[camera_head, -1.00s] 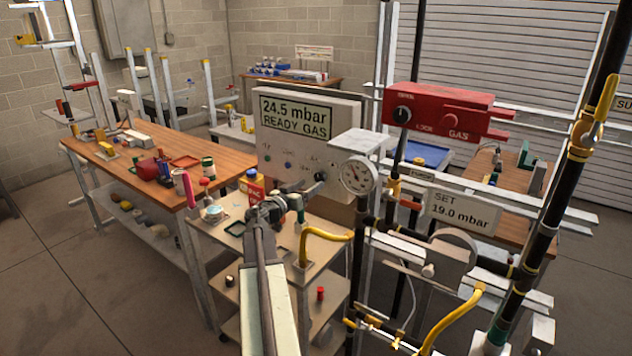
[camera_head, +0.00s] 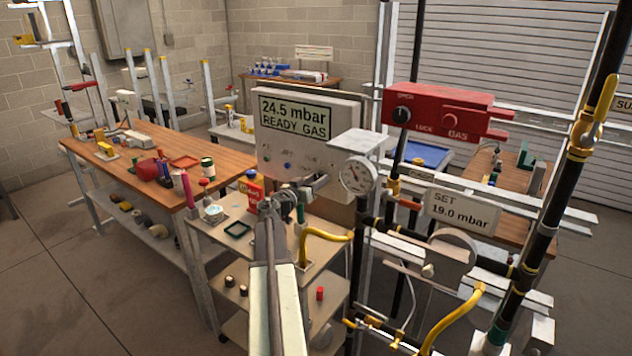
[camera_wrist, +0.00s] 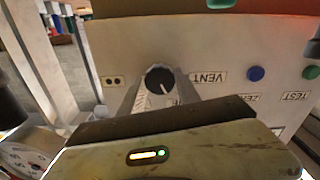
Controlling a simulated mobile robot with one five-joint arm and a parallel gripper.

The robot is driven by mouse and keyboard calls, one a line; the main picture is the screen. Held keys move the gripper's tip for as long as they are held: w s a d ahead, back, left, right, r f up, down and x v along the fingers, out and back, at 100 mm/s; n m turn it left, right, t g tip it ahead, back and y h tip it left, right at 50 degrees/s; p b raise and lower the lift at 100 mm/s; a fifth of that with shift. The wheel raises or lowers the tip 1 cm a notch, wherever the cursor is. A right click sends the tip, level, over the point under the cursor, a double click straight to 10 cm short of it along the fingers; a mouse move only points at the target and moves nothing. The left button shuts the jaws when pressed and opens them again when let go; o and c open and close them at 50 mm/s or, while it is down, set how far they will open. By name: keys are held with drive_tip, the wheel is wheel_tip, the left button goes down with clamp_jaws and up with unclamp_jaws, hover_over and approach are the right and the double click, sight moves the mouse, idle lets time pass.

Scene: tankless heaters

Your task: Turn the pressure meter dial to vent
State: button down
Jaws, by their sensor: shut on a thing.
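The pressure meter (camera_head: 345,110) is a pale box whose screen reads 24.5 mbar READY GAS. Its black round dial (camera_wrist: 158,79) has a white pointer line, slanting down and slightly right in the wrist view. In the head view my gripper hides the dial.
A round gauge (camera_head: 358,174) is just right of my gripper, close to it. The red gas box (camera_head: 440,112) and black pipes stand farther right. Blue and green buttons (camera_wrist: 256,73) sit on the panel.

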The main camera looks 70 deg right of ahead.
drive_tip(key=n, duration=0.4)
drive_tip(key=shift+n, duration=2.3)
drive_tip(key=c, duration=0.9)
unclamp_jaws()
drive_tip(key=shift+o, duration=0.2)
